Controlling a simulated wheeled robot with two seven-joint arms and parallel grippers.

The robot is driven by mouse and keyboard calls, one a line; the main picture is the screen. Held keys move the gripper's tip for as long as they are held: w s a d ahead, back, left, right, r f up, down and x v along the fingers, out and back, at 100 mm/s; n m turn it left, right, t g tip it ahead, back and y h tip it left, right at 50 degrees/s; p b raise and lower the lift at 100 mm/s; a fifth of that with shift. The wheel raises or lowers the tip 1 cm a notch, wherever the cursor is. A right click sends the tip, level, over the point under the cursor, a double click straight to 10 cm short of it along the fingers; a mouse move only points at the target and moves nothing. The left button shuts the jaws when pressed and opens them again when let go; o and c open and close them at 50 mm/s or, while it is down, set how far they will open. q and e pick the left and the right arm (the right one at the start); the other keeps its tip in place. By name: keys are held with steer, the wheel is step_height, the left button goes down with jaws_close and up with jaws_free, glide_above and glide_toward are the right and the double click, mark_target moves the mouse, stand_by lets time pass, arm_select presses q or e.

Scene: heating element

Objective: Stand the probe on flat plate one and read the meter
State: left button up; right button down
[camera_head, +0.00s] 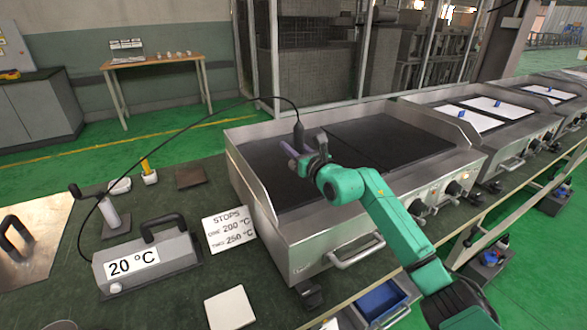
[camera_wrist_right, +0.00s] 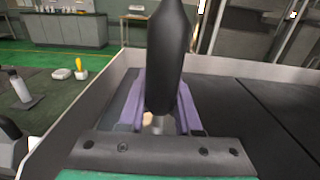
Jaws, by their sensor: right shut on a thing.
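The probe (camera_head: 299,136) has a black handle and a cable arching left to the meter (camera_head: 148,262), which reads 20 °C. My right gripper (camera_head: 291,152) is shut on the probe and holds it roughly upright over the dark left plate (camera_head: 265,165) of the near griddle. In the right wrist view the black probe handle (camera_wrist_right: 170,60) stands between the purple fingers, with a little bare metal below it. The probe's tip is hidden, so I cannot tell whether it touches the plate. The left gripper is not in view.
A card (camera_head: 229,229) reads stops one 200 °C, two 250 °C. The griddle's raised steel wall (camera_head: 244,190) stands along its left side. A second dark plate (camera_head: 390,140) lies to the right. A white tile (camera_head: 230,307) and a yellow-handled tool (camera_head: 148,171) are on the green bench.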

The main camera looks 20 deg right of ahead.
step_height(320, 180, down, 6)
steer(key=shift+f, duration=0.25)
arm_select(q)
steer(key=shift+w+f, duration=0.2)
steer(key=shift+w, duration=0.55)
arm_select(e)
steer(key=shift+r, duration=0.1)
arm_select(q)
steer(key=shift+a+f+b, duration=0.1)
steer(key=shift+b, duration=0.25)
arm_select(e)
steer(key=shift+s, duration=0.1)
steer(key=c, duration=0.9)
jaws_free()
steer(key=o, duration=0.3)
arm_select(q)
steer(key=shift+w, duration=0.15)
